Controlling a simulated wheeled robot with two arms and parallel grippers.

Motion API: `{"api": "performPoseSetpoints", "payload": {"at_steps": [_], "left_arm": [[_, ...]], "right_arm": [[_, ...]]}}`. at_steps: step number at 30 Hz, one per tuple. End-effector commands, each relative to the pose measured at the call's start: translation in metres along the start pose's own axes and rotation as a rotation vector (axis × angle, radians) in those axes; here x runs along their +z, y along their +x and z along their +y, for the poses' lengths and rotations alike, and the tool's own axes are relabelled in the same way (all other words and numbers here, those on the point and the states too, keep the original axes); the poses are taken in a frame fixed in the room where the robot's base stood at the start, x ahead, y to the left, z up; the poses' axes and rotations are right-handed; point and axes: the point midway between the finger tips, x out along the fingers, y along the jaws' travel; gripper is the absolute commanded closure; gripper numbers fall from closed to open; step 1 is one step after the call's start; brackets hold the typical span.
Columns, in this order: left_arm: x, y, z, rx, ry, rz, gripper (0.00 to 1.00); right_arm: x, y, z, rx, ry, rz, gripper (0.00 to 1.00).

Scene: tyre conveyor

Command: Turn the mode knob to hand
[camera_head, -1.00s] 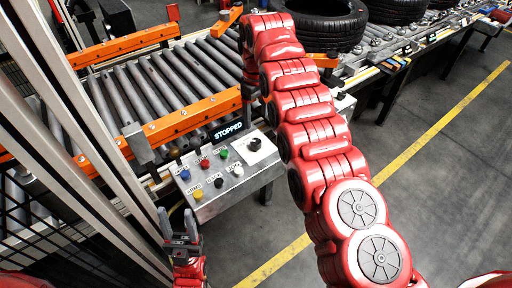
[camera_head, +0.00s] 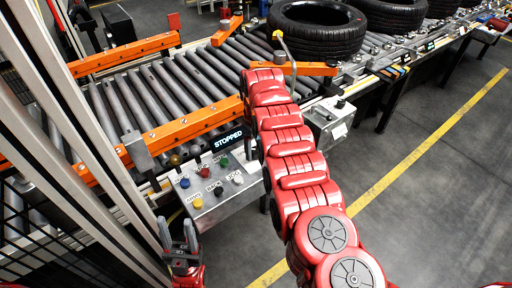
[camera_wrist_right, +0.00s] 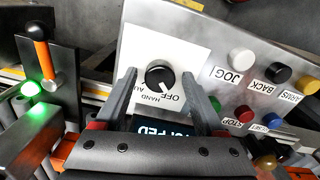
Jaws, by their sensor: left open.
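The mode knob (camera_wrist_right: 159,74) is a round black knob on a white plate with HAND, OFF and a partly hidden AU… label, in the right wrist view. Its white mark appears to point toward the OFF side. My right gripper (camera_wrist_right: 160,80) is open, with one finger on each side of the knob; I cannot tell whether they touch it. In the head view, my red right arm hides the knob and the right gripper. The control panel (camera_head: 215,206) shows left of that arm. My left gripper (camera_head: 177,229) is open and empty, below and left of the panel.
Labelled buttons, among them JOG (camera_wrist_right: 241,60) and BACK (camera_wrist_right: 277,73), sit beside the knob. A STOPPED display (camera_head: 229,140) is above the panel. The roller conveyor (camera_head: 160,90) with orange rails lies behind, with tyres (camera_head: 316,32) at the back. A lever (camera_wrist_right: 42,50) stands near a green light.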

Motion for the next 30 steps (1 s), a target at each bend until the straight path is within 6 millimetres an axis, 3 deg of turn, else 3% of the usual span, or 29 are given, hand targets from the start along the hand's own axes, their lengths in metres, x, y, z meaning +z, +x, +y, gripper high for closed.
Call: {"api": "performPoseSetpoints", "payload": {"at_steps": [2, 11, 20, 30], "left_arm": [[0.0, 0.0, 0.0, 0.0, 0.0, 0.0, 0.5], [0.0, 0.0, 0.0, 0.0, 0.0, 0.0, 0.5], [0.001, -0.003, 0.0, 0.0, 0.0, 0.0, 0.5], [0.004, -0.024, 0.001, 0.0, 0.0, 0.0, 0.5]], "right_arm": [[0.0, 0.0, 0.0, 0.0, 0.0, 0.0, 0.45], [0.0, 0.0, 0.0, 0.0, 0.0, 0.0, 0.99], [0.0, 0.001, 0.0, 0.0, 0.023, 0.0, 1.0], [0.0, 0.004, 0.001, 0.002, 0.216, 0.003, 1.0]]}}
